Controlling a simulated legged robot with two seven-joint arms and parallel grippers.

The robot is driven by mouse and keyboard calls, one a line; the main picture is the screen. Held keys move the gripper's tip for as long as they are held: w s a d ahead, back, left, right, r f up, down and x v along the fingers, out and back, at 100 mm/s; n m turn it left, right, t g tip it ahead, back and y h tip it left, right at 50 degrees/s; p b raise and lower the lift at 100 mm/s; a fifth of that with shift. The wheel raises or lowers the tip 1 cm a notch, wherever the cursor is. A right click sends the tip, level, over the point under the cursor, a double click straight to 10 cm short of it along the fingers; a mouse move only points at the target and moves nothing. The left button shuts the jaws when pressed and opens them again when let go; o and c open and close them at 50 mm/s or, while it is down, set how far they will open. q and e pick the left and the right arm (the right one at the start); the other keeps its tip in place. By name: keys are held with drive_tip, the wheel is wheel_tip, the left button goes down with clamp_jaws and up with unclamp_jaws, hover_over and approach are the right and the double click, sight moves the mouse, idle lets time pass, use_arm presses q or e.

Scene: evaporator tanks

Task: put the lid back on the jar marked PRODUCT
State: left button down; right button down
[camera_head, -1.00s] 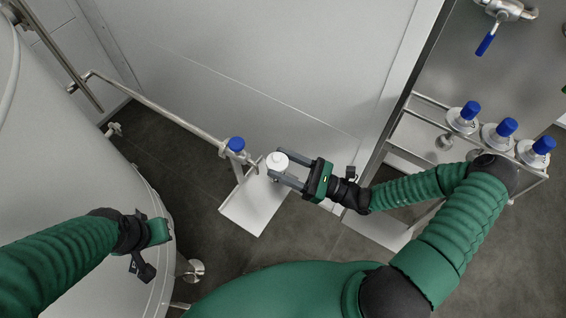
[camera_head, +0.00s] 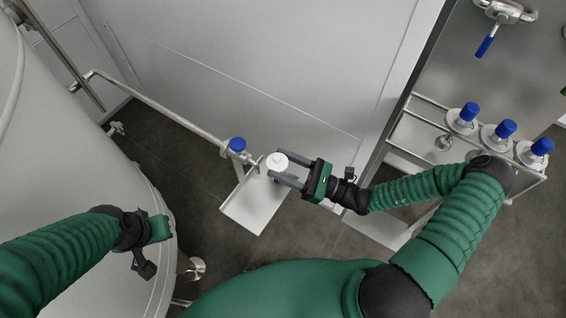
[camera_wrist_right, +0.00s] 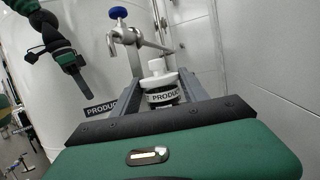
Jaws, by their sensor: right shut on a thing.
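The jar marked PRODUCT (camera_wrist_right: 163,97) is between the fingers of my right gripper (camera_head: 277,167). In the right wrist view its label faces me, and a white lid (camera_wrist_right: 157,76) with a raised knob sits over it. In the head view the white lid (camera_head: 278,160) shows from above and hides the jar's body. My right gripper is shut on the jar, close to the sampling tap. Whether the lid is fully seated cannot be told. My left gripper (camera_head: 160,229) is beside the big tank at the left, apart from the jar.
A blue-handled tap (camera_head: 236,145) on a pipe stands just left of the jar, above a pale metal tray (camera_head: 245,212). A grey wall panel lies behind. A PRODUCT sign (camera_wrist_right: 100,109) shows in the wrist view.

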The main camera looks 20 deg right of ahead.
idle(0.4)
unclamp_jaws()
idle(0.4)
wheel_tip(320, 180, up, 7)
drive_tip(key=p, duration=0.7)
drive_tip(key=shift+p, duration=0.3)
clamp_jaws()
idle(0.7)
